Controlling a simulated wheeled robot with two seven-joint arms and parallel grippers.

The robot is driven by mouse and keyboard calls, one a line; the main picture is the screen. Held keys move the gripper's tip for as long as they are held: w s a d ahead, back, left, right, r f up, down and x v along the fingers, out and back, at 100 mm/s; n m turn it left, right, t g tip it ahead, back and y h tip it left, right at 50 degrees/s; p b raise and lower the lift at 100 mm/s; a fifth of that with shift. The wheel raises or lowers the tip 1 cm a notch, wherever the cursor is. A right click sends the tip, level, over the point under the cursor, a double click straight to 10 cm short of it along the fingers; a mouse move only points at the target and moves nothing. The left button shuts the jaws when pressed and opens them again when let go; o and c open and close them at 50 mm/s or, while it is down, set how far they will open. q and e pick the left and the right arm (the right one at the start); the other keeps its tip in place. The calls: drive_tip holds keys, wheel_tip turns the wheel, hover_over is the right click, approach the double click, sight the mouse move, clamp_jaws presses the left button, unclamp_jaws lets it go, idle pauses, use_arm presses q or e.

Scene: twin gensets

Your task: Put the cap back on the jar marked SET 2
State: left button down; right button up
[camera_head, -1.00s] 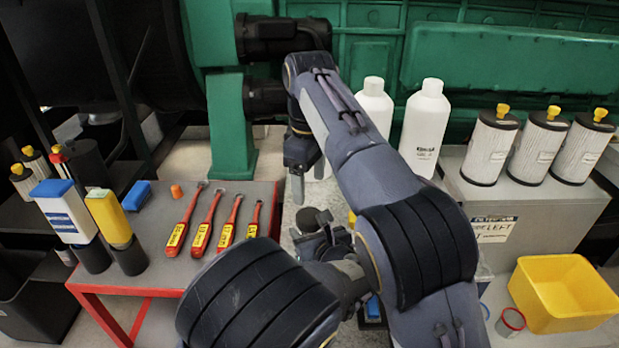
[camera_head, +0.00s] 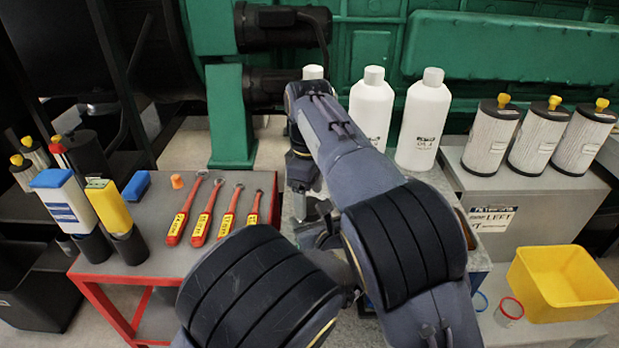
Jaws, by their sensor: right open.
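My right gripper (camera_head: 311,207) points down over a pale grey bench in the middle. Its fingers are apart with nothing visible between them. A small clear jar with a red rim (camera_head: 509,309) stands at the lower right, left of the yellow bin. No SET 2 mark is readable, and I cannot tell which thing is the cap. A small orange cap-like piece (camera_head: 177,181) lies on the red-edged cart. My left arm crosses the lower middle; its gripper is hidden.
White bottles (camera_head: 371,108) stand behind my right arm. Several filters (camera_head: 541,135) stand on a grey box marked LEFT. The yellow bin (camera_head: 561,283) is at the lower right. The red-edged cart (camera_head: 160,266) holds several red-handled wrenches (camera_head: 208,212) and two bottles.

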drive_tip(key=shift+f, duration=0.75)
drive_tip(key=shift+c, duration=0.4)
drive_tip(key=c, duration=1)
